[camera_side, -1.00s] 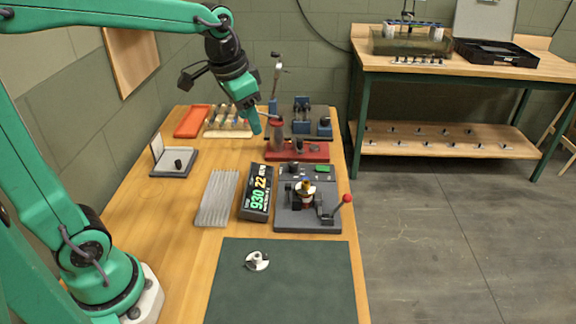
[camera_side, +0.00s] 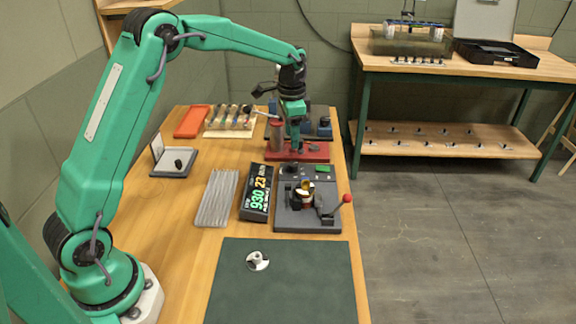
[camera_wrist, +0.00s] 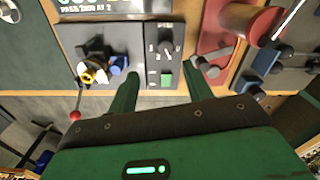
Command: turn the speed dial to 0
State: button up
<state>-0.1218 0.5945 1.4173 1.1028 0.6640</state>
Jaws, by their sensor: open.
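The speed dial (camera_wrist: 165,47) is a black knob on a dark control panel with white marks around it. A green button (camera_wrist: 166,80) sits on the same panel. In the side view the dial (camera_side: 291,168) is small and dark, left of the green button (camera_side: 322,169), and its setting is too small to read. My gripper (camera_wrist: 163,74) is open, its two green fingers apart on either side of the panel in the wrist view. In the side view my gripper (camera_side: 296,145) points down behind the panel, over the red stand.
The thruster rig (camera_side: 308,205) with a red-knobbed lever (camera_side: 347,198) is in front of the panel. The red stand (camera_side: 312,152) is behind. The green mat (camera_side: 300,285) holds a small propeller (camera_side: 258,261).

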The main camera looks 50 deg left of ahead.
aim_at(294, 163)
jog(key=shift+w+a+f, duration=0.15)
jog(key=shift+w+f, duration=0.2)
jog(key=shift+f, duration=0.25)
jog(key=shift+w+a+f, duration=0.15)
jog(key=shift+w+f, duration=0.15)
jog(key=shift+f, duration=0.25)
jog(key=shift+f, duration=0.1)
jog(key=shift+f, duration=3.85)
jog(key=c, duration=1)
